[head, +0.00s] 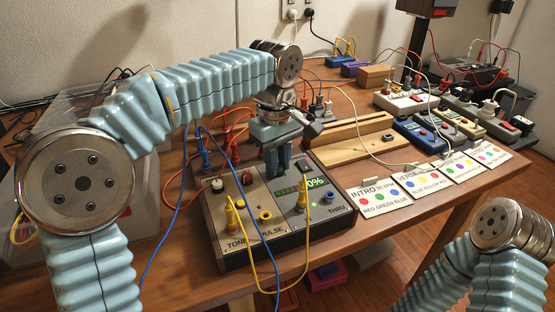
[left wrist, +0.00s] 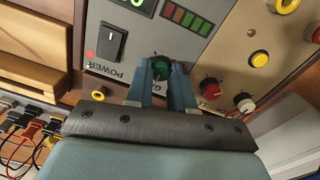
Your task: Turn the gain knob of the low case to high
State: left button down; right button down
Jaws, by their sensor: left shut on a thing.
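The low case (head: 334,220) lies near the table's front edge, its sloped panel marked TONE, PULSE and THRU. My left gripper (head: 278,168) points down at the back of this panel. In the left wrist view, my left gripper (left wrist: 161,78) is shut on the green gain knob (left wrist: 161,66), one finger on each side. Its label is mostly hidden by the fingers. A green display (head: 315,182) on the case shows a number ending in 0%, its left part hidden. A bar of red and green segments (left wrist: 187,19) is beside the knob. My right gripper is out of view.
A power switch (left wrist: 112,42), a red knob (left wrist: 210,87) and a white knob (left wrist: 243,102) are close to the gain knob.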

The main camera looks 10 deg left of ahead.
pick_arm(q)
jog(key=shift+m, duration=0.5)
jog(key=m, duration=0.5)
jog(key=shift+m, duration=0.4)
jog(key=m, duration=0.7)
jog(key=shift+d, duration=0.1)
jog(key=m, duration=0.6)
jog(key=shift+d+g, duration=0.1)
jog(key=shift+g, duration=0.2)
jog(key=m, duration=0.7)
jog(key=c, duration=1)
grip_release()
